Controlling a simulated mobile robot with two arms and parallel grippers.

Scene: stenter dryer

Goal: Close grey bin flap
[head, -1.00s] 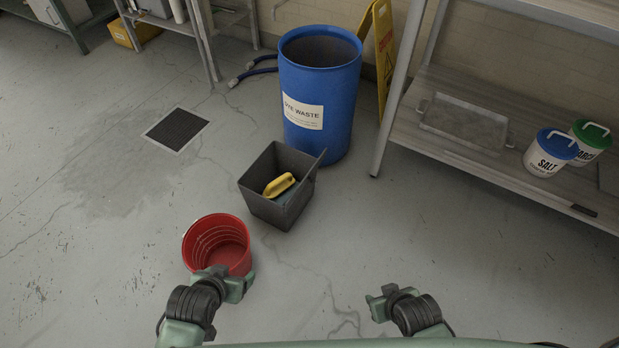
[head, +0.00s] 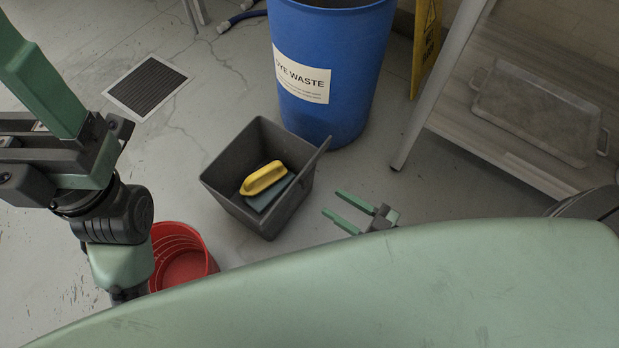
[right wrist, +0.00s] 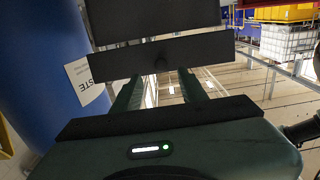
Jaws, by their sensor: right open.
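The grey bin (head: 235,180) stands on the floor, with a yellow scoop (head: 264,178) and a blue-grey item (head: 270,193) inside. Its flap (head: 314,162) stands open at the bin's right side, seen nearly edge-on. My right gripper (head: 333,204) is open and empty, low to the right of the bin, its fingers pointing left towards the flap side. In the right wrist view dark panels cross in front of the fingers (right wrist: 160,90); which is the flap, and whether they touch, I cannot tell. My left gripper (head: 45,85) is raised at the left; its jaw gap is not clear.
A red bucket (head: 183,262) stands left of the bin, partly behind my left arm. A blue dye waste barrel (head: 345,75) stands just behind the bin. A shelf with a metal tray (head: 535,112) is at the right. A floor drain (head: 148,87) lies at the left.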

